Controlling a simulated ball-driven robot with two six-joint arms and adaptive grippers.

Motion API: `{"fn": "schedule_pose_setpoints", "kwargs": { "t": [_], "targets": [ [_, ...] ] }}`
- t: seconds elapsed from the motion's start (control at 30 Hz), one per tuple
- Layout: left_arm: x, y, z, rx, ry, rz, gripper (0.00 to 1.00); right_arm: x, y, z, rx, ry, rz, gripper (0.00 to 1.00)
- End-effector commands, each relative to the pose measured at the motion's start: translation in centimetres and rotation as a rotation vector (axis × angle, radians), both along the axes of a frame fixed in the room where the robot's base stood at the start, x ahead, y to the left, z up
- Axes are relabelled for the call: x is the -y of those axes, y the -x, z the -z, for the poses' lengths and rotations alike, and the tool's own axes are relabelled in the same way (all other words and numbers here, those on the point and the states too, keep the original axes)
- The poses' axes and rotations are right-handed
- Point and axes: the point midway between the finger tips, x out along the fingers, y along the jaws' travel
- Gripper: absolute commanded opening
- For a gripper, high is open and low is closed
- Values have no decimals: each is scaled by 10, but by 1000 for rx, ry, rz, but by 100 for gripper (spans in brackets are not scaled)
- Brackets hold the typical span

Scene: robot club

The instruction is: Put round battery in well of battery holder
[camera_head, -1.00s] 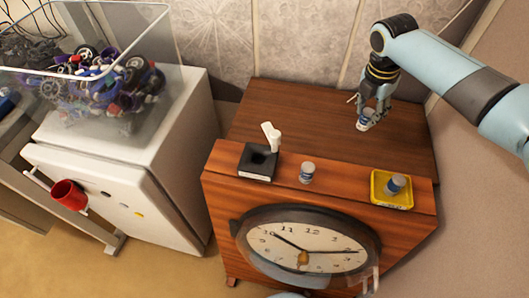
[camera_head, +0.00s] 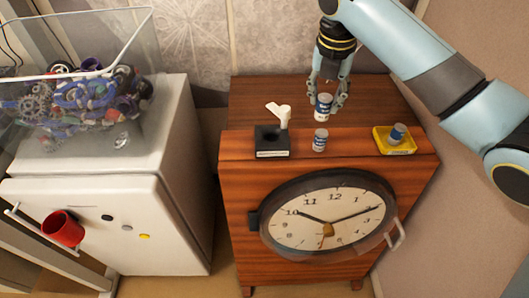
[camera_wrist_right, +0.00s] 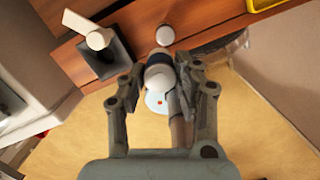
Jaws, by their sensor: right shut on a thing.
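My right gripper (camera_head: 326,104) is shut on a round battery (camera_head: 323,106), a small blue and white cylinder, held upright above the wooden cabinet top. The wrist view also shows this battery (camera_wrist_right: 159,74) between the fingers. The battery holder (camera_head: 271,141) is a black block with a round dark well and a white upright piece (camera_head: 279,114) at its back. It stands on the front ledge, left of the gripper. In the wrist view the holder (camera_wrist_right: 104,58) is at upper left. A second battery (camera_head: 320,140) stands on the ledge beside the holder. My left gripper is not in view.
A yellow tray (camera_head: 382,143) with another battery (camera_head: 398,133) sits at the right of the ledge. A clock (camera_head: 327,215) is on the cabinet (camera_head: 250,105) front. A white fridge (camera_head: 165,150) with a clear bin of parts stands at left.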

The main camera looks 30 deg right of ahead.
Motion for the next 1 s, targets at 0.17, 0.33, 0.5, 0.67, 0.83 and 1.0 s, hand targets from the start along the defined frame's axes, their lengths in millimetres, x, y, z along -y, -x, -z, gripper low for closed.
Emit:
{"fn": "schedule_pose_setpoints", "kwargs": {
  "t": [0.17, 0.33, 0.5, 0.67, 0.83, 1.0],
  "targets": [
    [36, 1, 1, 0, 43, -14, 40, -23, -18, 18, 0, -10, 1, 0],
    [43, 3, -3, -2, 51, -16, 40, -54, -48, 43, -1, -8, 0, 0],
    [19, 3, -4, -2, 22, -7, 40, -76, -71, 64, -1, -4, 1, 0],
    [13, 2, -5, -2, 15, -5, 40, -84, -78, 72, 0, -2, 1, 0],
    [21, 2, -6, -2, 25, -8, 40, -84, -78, 97, -3, -1, 1, 0],
    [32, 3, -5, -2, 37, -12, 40, -84, -78, 112, 0, -1, 1, 0]
  ]
}}
